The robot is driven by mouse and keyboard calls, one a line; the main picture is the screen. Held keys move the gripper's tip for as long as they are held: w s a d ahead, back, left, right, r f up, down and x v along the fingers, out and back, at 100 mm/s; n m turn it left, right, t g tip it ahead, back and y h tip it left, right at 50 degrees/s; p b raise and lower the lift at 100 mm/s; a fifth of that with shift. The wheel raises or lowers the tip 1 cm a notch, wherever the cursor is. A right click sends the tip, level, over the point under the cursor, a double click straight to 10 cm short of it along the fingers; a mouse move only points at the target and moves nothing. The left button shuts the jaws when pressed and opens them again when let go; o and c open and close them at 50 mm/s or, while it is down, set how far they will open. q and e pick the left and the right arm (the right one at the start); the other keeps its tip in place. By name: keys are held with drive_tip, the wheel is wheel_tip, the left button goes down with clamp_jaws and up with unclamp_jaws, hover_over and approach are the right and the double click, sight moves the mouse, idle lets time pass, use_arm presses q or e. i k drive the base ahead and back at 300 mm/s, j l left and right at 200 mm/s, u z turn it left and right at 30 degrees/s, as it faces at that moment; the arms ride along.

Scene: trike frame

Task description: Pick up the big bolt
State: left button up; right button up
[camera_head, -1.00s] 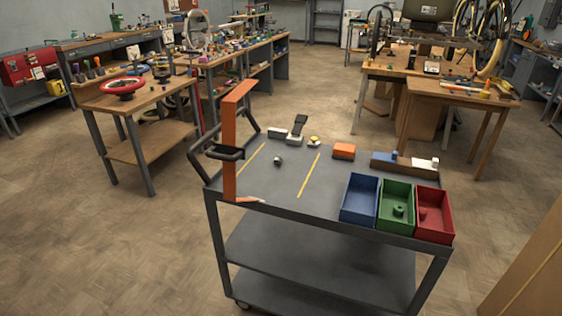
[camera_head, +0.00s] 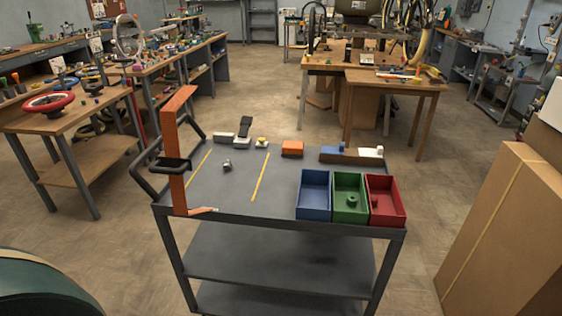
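A small grey metal piece (camera_head: 227,166) lies on the top of the grey cart (camera_head: 280,195), between two yellow lines. It may be the big bolt, but it is too small to tell. Neither of my grippers shows in the head view, so nothing is seen near it.
An orange frame (camera_head: 176,150) stands at the cart's left. Blue (camera_head: 313,208), green (camera_head: 350,211) and red (camera_head: 386,213) bins stand at its front right. An orange block (camera_head: 292,148) sits at the back. Cardboard boxes (camera_head: 500,235) stand right; a dark rounded object (camera_head: 40,285) is lower left.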

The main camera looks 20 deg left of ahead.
sight(227, 165)
drive_tip(key=j+z, duration=0.45)
drive_tip(key=k+j+z, duration=0.15)
drive_tip(key=j+z, duration=0.3)
drive_tip(key=k+j+z, duration=0.15)
drive_tip(key=j, duration=0.15)
drive_tip(key=k+j+z, duration=0.15)
drive_tip(key=j, duration=0.2)
drive_tip(key=k+j+z, duration=0.15)
drive_tip(key=j, duration=0.15)
drive_tip(key=k+j+z, duration=0.1)
drive_tip(key=k+j, duration=0.2)
drive_tip(key=j, duration=0.15)
drive_tip(key=k+j, duration=0.3)
drive_tip(key=j, duration=0.15)
drive_tip(key=i+z, duration=0.05)
